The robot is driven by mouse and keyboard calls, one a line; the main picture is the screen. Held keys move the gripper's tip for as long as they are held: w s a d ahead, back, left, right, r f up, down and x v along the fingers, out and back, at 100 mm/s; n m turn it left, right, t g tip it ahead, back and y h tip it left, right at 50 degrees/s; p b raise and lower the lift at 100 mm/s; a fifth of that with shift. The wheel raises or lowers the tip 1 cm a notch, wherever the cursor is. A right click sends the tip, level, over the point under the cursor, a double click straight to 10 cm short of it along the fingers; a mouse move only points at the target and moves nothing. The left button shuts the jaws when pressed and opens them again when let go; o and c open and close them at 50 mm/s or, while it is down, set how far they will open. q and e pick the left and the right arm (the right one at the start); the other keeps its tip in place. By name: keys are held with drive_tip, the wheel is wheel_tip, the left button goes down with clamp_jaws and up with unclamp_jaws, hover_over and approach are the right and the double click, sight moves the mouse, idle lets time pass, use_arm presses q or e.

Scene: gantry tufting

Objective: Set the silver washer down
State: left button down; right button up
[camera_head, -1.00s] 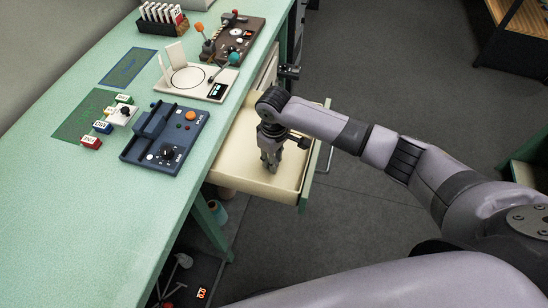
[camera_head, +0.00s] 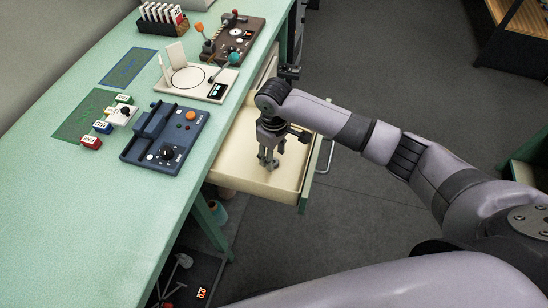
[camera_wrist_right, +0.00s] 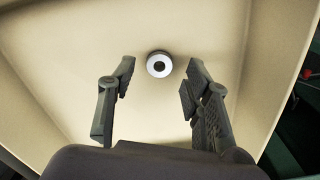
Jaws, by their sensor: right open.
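The silver washer (camera_wrist_right: 159,64) is a small ring with a dark centre. In the right wrist view it lies on the cream floor of the open drawer (camera_head: 237,170), just beyond and between my fingertips. My right gripper (camera_head: 268,163) is inside the drawer's space, pointing down. In the right wrist view my right gripper (camera_wrist_right: 158,80) has its fingers spread wide with nothing between them. I cannot make out the washer in the head view. My left gripper is not in view.
The green workbench (camera_head: 110,215) holds a blue control box (camera_head: 165,135), a white device (camera_head: 197,82) and a brown device (camera_head: 233,37). The drawer's walls surround my right gripper. Open grey floor (camera_head: 390,60) lies to the right.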

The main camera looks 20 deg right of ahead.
wheel_tip(320, 180, up, 10)
idle(0.3)
drive_tip(key=shift+f, duration=0.1)
idle(0.3)
